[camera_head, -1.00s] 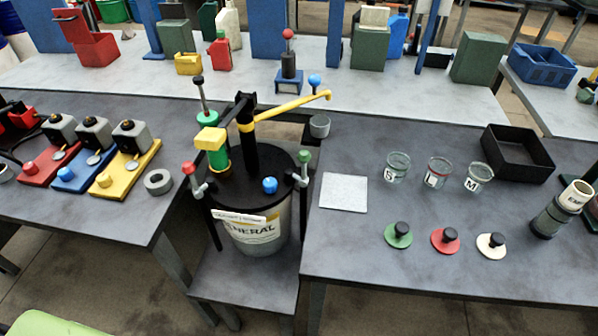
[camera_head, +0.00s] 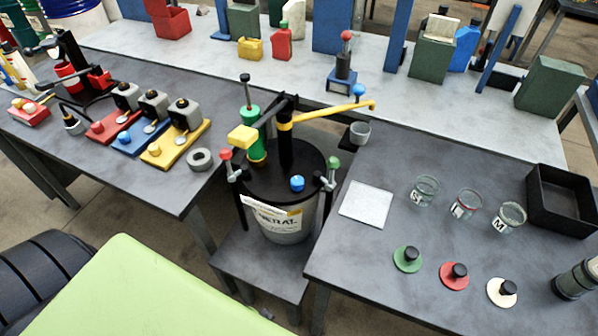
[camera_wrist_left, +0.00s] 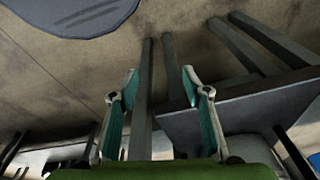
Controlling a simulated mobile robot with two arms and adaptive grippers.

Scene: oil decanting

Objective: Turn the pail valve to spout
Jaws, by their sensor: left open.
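The pail (camera_head: 283,232) stands on a low grey stand between two tables, with a black lid and pump on top. A yellow spout tube (camera_head: 330,111) reaches right from the pump's post, with a blue ball knob (camera_head: 358,90) near its end. Another blue knob (camera_head: 297,183) sits on the lid. Which knob is the valve, I cannot tell. A grey cup (camera_head: 360,133) is under the spout end. My left gripper (camera_wrist_left: 160,85) is open and empty in the left wrist view, over the floor and table legs, away from the pail. Neither gripper shows in the head view.
A white square pad (camera_head: 366,204), several jars (camera_head: 467,203), lids (camera_head: 454,276) and a black bin (camera_head: 565,203) are on the right table. The back table carries cans and stands.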

